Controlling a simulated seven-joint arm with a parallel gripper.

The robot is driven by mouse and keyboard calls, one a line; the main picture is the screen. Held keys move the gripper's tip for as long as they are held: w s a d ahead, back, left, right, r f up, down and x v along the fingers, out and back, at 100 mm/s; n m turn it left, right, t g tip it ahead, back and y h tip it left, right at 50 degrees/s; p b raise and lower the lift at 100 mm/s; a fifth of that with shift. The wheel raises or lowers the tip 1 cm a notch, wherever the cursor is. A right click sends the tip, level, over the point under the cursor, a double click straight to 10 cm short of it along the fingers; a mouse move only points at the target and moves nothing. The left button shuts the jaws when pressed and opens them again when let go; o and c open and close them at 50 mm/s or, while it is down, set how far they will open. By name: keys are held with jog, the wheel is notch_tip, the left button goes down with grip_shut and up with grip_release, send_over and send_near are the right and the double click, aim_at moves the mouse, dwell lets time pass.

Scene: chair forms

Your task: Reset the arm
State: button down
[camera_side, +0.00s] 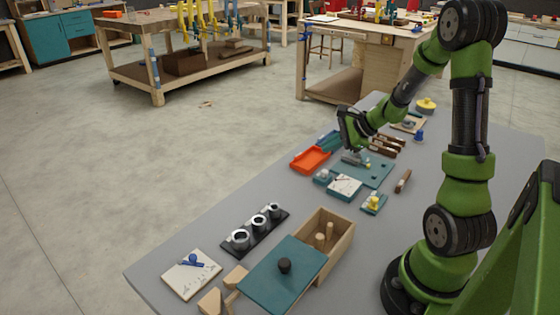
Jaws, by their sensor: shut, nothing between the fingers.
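My gripper (355,155) is at the end of my green and black arm. It hangs over the far middle of the grey table, just above or at the rear left of a teal board (372,175). It is shut and holds nothing. The fingertips are small in this view, so I cannot tell whether they touch the board.
An orange tray (311,159) lies left of the gripper. Brown-handled tools (388,143) lie to its right. A wooden box (340,240) with a teal lid (284,275), a black holder with metal rings (255,231) and a white board (191,274) stand nearer.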

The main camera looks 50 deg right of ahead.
dwell(0.4)
jog(key=s+a+r+n, duration=0.4)
jog(key=a+n, duration=0.3)
jog(key=a, duration=0.1)
jog(key=s+a+r+n+g, duration=0.1)
jog(key=s+a+r+n, duration=0.3)
jog(key=a, duration=0.4)
jog(key=s+a+r+n, duration=0.4)
jog(key=a+r+n, duration=0.2)
jog(key=a+n, duration=0.2)
jog(key=shift+a+n+g, duration=0.3)
jog(key=shift+n+g, duration=0.1)
jog(key=shift+n, duration=0.4)
